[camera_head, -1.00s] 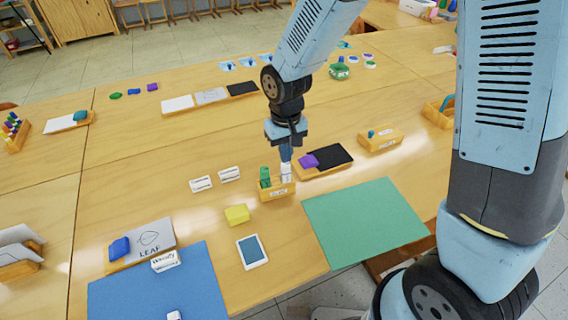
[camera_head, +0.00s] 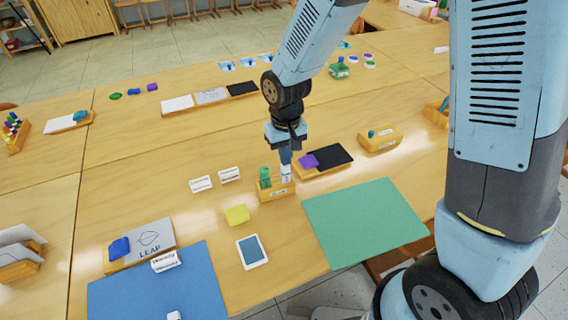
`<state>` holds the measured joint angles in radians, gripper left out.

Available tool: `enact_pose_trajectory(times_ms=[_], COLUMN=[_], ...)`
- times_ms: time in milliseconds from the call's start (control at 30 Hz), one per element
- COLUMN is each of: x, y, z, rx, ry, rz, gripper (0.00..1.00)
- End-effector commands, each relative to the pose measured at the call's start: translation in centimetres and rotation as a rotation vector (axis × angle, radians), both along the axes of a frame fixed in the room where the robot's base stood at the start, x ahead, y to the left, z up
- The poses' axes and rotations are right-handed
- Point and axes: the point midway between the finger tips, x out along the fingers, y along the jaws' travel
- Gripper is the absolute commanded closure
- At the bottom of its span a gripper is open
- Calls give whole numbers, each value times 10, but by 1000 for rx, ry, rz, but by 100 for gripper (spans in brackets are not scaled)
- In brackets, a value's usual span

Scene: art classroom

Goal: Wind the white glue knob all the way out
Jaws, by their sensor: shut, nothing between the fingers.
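The white glue stick (camera_head: 286,177) stands upright at the right end of a small wooden holder (camera_head: 277,192) in the middle of the table. A green stick (camera_head: 265,177) stands beside it at the left end. My gripper (camera_head: 286,165) points down right over the white stick, its fingertips at or just above the stick's top. It is shut with nothing held. The white knob cannot be told apart from the rest of the stick at this size, and the fingers partly cover it.
A tray with a black pad and purple block (camera_head: 309,161) lies close to the right of the holder. A green mat (camera_head: 364,222) lies in front on the right, a yellow block (camera_head: 237,214) and white-framed tablet (camera_head: 252,251) in front on the left.

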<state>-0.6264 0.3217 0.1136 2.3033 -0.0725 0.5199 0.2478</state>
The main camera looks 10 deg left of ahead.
Motion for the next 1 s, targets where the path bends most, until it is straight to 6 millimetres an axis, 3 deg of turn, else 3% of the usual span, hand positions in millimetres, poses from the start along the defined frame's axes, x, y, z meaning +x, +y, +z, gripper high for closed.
enact_pose_trajectory(times_ms=[500, 1000], x=[0, 0], y=[0, 0], z=[-6, 3], rx=[0, 1], ry=[0, -1], rz=[0, 1], gripper=[100, 100])
